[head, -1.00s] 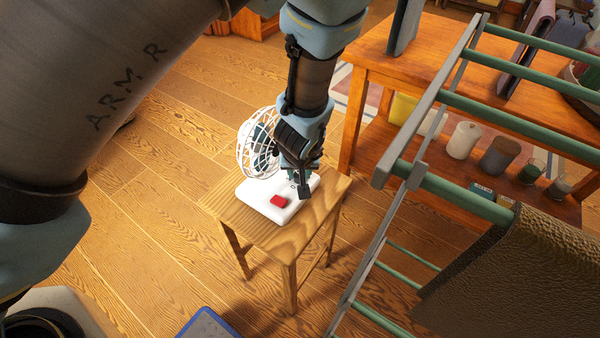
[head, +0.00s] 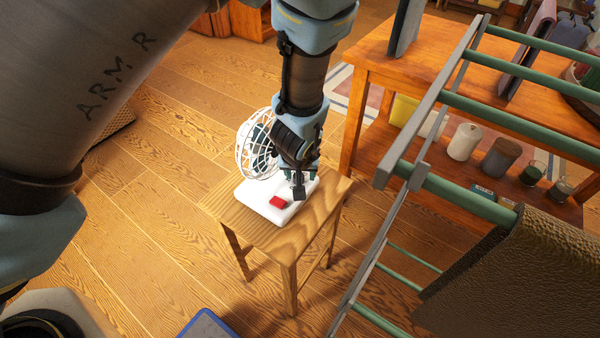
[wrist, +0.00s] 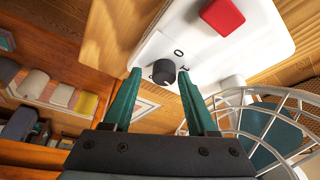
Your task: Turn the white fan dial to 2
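The white fan (head: 258,150) stands on a small wooden stool (head: 262,232), its round wire cage at the back left of a white base. A red button (head: 278,202) sits on the base, and it also shows in the wrist view (wrist: 222,16). The dark dial (wrist: 164,72) shows in the wrist view on the white base, with printed marks around it, not all readable. My gripper (wrist: 158,76) is open, its two green fingers apart on either side of the dial. I cannot tell whether they touch it. In the head view my gripper hides the dial.
A grey and green rack (head: 420,175) with a dark textured cloth (head: 500,275) stands at the right. Behind it is a wooden shelf table (head: 440,60) with several jars on its lower shelf. A blue-edged item (head: 207,325) lies on the floor in front.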

